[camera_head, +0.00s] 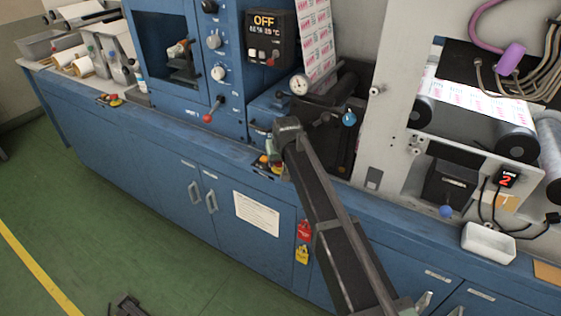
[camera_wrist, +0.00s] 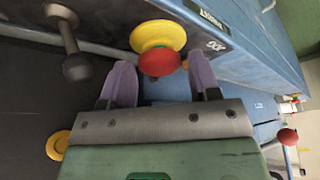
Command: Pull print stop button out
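A red mushroom button (camera_wrist: 160,62) on a yellow round base (camera_wrist: 150,33) is at the top middle of the wrist view, beside a small dark label plate. Which button it is cannot be read for certain. My gripper (camera_wrist: 160,72) is open, its two purple fingers standing apart on either side of the red button's lower edge. I cannot tell whether the fingers touch it. In the head view, a red and yellow button group (camera_head: 263,162) sits on the blue ledge at the end of my arm, which partly hides it; my gripper's fingers are not clear there.
Another red and yellow button group (camera_head: 110,99) lies farther left on the ledge. A dark knob on a rod (camera_wrist: 70,50) stands left of my gripper in the wrist view. A gauge (camera_head: 299,84) and a blue knob (camera_head: 349,118) are near my arm. The green floor is open.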

